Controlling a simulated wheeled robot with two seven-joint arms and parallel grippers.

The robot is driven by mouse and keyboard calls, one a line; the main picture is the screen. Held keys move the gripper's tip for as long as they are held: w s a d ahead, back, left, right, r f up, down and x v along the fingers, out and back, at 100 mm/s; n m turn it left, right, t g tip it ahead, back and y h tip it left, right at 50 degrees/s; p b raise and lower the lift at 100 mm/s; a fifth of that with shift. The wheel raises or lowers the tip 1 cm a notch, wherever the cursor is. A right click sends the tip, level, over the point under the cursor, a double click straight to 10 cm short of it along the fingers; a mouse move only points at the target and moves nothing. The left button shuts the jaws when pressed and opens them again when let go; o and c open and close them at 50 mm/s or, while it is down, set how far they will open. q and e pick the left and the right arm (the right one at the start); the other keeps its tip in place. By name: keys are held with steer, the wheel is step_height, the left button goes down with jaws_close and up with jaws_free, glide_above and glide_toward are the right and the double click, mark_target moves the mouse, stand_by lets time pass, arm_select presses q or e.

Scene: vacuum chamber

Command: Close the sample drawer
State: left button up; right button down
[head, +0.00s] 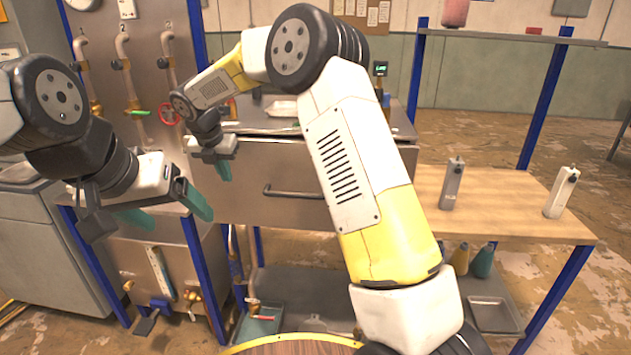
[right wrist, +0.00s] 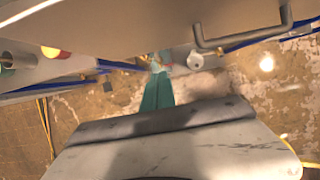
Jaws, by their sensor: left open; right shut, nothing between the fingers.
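The sample drawer (head: 250,170) has a wide grey metal front with a bar handle (head: 295,192) in the middle of the head view. How far it stands out is hard to tell, as my right arm covers its right part. My right gripper (head: 224,170) is shut and empty, in front of the left part of the drawer front, left of the handle. Contact cannot be told. The right wrist view shows its teal fingers (right wrist: 157,92) together, with the drawer front (right wrist: 130,25) and handle (right wrist: 242,38) above. My left gripper (head: 165,215) is open and empty, left of the drawer.
A panel with pipes and a red valve wheel (head: 170,113) stands at the left behind my arms. A wooden bench (head: 510,212) at the right holds a grey bottle (head: 452,185) and a white bottle (head: 561,193). Blue posts frame the bench. A lower shelf holds small bottles.

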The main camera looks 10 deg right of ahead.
mark_target(314, 177)
steer(key=s+d+f+m+g+y, duration=0.15)
steer(key=d+m, duration=0.25)
steer(key=d, duration=0.8)
steer(key=s+d+f+m+y, duration=0.1)
steer(key=d+m+y, duration=0.25)
steer(key=d, duration=0.85)
steer(key=s+d+m+t, duration=0.1)
steer(key=s+d+m, duration=0.3)
steer(key=d, duration=0.4)
steer(key=s+d+r+m+t+h, duration=0.1)
steer(key=s+d+m+t, duration=0.1)
steer(key=s+d+m, duration=0.45)
steer(key=s+d+m+t, duration=0.1)
steer(key=s+d, duration=0.2)
steer(key=d, duration=0.7)
steer(key=w+f, duration=0.7)
steer(key=w, duration=0.2)
steer(key=shift+w+a+f, duration=0.35)
steer(key=shift+w+a, duration=0.05)
steer(key=shift+a, duration=0.05)
